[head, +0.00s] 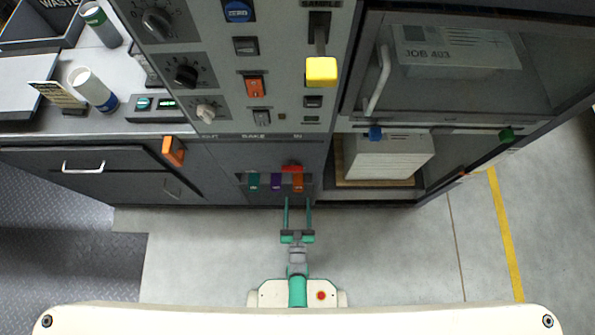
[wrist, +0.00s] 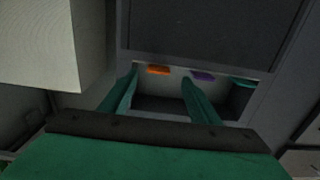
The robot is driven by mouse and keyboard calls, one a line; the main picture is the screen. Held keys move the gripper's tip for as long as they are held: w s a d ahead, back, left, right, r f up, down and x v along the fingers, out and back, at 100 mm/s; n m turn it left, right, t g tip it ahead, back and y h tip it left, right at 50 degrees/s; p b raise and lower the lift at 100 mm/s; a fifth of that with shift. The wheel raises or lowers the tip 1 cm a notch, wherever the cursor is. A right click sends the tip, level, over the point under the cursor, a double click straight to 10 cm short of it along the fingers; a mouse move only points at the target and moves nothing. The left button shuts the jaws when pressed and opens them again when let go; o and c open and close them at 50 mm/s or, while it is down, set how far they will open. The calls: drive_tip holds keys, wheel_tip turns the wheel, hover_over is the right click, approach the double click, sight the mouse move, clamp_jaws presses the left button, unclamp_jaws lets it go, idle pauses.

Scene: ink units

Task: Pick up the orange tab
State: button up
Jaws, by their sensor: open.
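The orange tab (head: 297,183) sits at the right end of a row of coloured tabs low on the dark cabinet front. It also shows in the wrist view (wrist: 158,70), at the upper edge of a dark recess. My gripper (head: 297,199) is open, with its two green fingers pointing at the cabinet. In the wrist view the fingertips (wrist: 160,78) are on either side of the orange tab, with nothing seen held between them. Whether the fingers touch the tab cannot be told.
A purple tab (head: 276,182) and a teal tab (head: 253,181) are beside the orange one. A red piece (head: 291,168) sits just above. White paper stack (head: 382,157) lies on the open shelf to the right. An orange block (head: 173,151) is on the left cabinet. The floor in front is clear.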

sight(298, 178)
drive_tip(key=w, duration=0.5)
drive_tip(key=shift+d, duration=0.15)
drive_tip(key=shift+r, duration=0.1)
drive_tip(key=c, duration=1.1)
